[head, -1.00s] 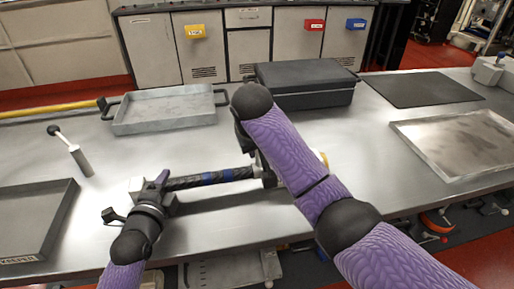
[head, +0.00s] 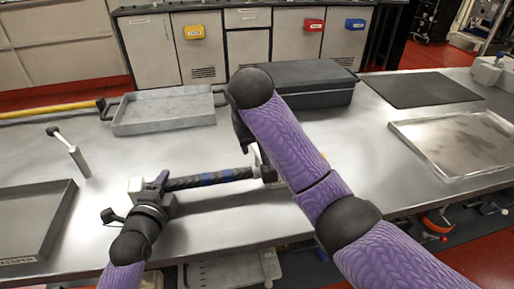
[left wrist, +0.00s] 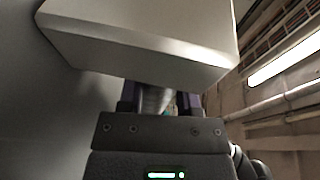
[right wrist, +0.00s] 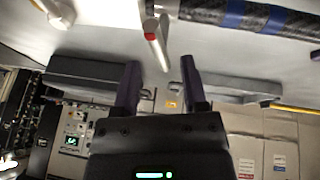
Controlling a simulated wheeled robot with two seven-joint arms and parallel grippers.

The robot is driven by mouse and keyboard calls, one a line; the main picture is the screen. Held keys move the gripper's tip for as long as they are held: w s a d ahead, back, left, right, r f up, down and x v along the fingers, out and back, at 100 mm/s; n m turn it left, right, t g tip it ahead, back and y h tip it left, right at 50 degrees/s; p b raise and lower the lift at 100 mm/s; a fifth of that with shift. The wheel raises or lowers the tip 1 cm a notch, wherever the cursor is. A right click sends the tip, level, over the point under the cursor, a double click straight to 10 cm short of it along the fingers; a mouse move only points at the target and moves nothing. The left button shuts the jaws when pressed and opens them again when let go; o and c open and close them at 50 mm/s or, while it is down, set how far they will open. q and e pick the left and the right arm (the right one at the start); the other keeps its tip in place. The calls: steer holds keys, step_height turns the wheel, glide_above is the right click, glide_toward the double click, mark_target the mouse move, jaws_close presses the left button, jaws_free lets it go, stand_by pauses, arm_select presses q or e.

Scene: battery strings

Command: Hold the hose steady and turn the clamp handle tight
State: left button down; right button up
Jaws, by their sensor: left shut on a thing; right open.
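A dark braided hose (head: 208,180) with blue bands lies level above the bench, and it also crosses the top right of the right wrist view (right wrist: 205,12). My left gripper (head: 161,180) is shut on the hose near its left end, beside a pale block (head: 137,186). That block fills the top of the left wrist view (left wrist: 140,35). A pale clamp handle (right wrist: 157,50) with a red part stands in front of my right gripper (right wrist: 160,64), roughly between its open fingertips. Contact is not visible. In the head view my right arm hides most of the clamp.
A grey tray (head: 118,128) and a black case (head: 325,93) stand behind the hose. A dark tray (head: 62,218) lies at left, near a pale upright lever (head: 78,162). A shallow metal tray (head: 418,155) and black mat (head: 388,84) are at right.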

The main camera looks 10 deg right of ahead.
arm_select(q)
steer(key=shift+s+f, duration=0.1)
steer(key=shift+f, duration=0.4)
steer(key=shift+c, duration=2.3)
jaws_free()
steer(key=shift+o, duration=1.1)
steer(key=shift+r, duration=0.15)
arm_select(e)
steer(key=v, duration=0.4)
arm_select(q)
steer(key=shift+r, duration=0.1)
